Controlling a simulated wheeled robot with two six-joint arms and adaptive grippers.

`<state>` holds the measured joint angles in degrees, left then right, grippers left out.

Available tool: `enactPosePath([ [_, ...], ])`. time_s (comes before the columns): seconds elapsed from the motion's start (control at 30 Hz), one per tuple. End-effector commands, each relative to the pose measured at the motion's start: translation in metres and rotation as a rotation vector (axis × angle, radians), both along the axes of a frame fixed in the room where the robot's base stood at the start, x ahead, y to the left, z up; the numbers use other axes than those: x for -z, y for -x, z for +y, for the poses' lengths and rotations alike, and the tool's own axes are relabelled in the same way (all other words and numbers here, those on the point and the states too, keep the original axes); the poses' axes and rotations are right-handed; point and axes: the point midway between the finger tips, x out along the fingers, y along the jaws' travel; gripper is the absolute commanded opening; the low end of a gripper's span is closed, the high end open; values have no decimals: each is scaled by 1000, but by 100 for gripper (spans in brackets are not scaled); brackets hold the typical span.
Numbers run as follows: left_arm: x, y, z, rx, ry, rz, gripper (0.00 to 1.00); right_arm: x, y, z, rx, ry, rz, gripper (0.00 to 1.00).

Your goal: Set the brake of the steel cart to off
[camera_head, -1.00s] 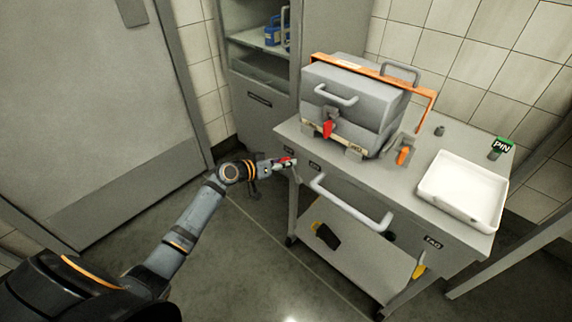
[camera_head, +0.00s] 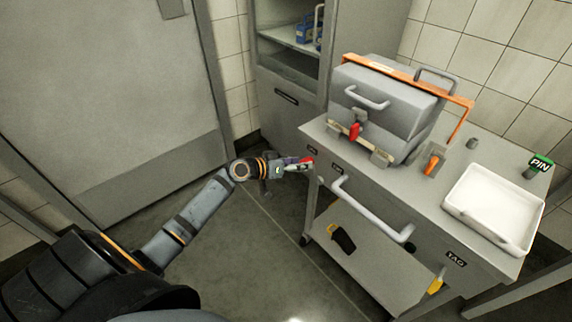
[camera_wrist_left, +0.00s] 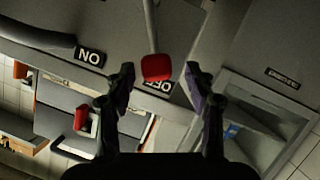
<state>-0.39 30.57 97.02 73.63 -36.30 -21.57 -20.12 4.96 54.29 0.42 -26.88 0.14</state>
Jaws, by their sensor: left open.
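The steel cart (camera_head: 440,215) stands at the right in the head view. Its brake lever ends in a red knob (camera_head: 307,161) at the cart's left front corner. In the left wrist view, which looks upside down, the red knob (camera_wrist_left: 157,67) hangs on a grey rod between my open fingers. It partly covers the OFF label (camera_wrist_left: 160,88); the ON label (camera_wrist_left: 91,56) is off to the left. My left gripper (camera_head: 300,165) is open around the knob, and contact cannot be told. My right gripper is not in view.
The cart's front handle (camera_head: 375,218) juts out beside my gripper. A cabinet (camera_head: 285,100) stands behind; floor to the left is clear.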

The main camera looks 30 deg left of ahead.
Motion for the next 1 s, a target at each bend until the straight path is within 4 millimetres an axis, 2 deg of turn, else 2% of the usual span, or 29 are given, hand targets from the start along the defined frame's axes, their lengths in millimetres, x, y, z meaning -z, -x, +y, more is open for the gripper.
enactPosePath([
  [0.03,-3,12,7,4,-12,4,55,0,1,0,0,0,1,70],
  [0.2,-15,42,24,4,-12,7,55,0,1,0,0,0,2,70],
  [0.4,-25,63,36,4,-8,4,55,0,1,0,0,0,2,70],
  [0.6,-29,70,40,-2,-5,3,55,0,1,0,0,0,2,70],
  [1.0,-30,71,40,-3,-3,3,55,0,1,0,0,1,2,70],
])
